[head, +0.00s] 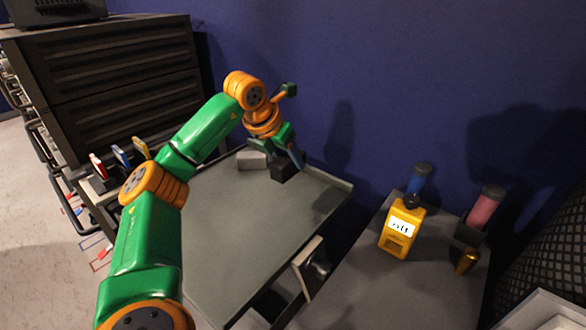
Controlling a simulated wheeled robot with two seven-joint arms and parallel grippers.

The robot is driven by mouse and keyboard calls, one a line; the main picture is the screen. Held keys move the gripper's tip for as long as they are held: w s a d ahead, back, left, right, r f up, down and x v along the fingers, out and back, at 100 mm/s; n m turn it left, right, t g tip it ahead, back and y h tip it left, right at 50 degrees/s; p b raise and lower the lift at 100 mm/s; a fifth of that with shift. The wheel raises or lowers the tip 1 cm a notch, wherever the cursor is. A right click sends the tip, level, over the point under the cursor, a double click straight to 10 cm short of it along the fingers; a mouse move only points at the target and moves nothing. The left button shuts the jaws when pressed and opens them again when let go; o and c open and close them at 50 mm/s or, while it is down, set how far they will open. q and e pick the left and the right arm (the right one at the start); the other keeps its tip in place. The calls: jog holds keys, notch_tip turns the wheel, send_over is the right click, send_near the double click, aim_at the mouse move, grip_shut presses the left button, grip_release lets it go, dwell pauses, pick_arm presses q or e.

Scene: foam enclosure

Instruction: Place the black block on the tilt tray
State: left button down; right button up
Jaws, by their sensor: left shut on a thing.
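My left arm reaches in from the left in the head view, over the grey-green tray (240,232) with a raised rim at its far and right edges. My left gripper (281,154) is near the tray's far edge, pointing down. It is shut on the black block (283,171), whose upper part is partly hidden by the fingers. The block is at or just above the tray surface; I cannot tell whether it touches. My right gripper is not in view.
A dark drawer cabinet (125,75) stands at the left. A yellow device (401,228), a blue cylinder (419,178) and a pink cylinder (485,206) stand on the right-hand table. The tray's near part is clear.

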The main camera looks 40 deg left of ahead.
pick_arm(q)
jog(key=x, duration=0.6)
jog(key=shift+w+d+r, duration=0.15)
jog(key=shift+w+d, duration=0.05)
jog(key=shift+w, duration=0.25)
jog(key=f, duration=0.3)
jog(key=shift+w, duration=0.2)
jog(key=shift+f, duration=0.35)
jog(key=shift+c, duration=1.5)
grip_release()
jog(key=shift+r, duration=0.15)
jog(key=v, duration=1.2)
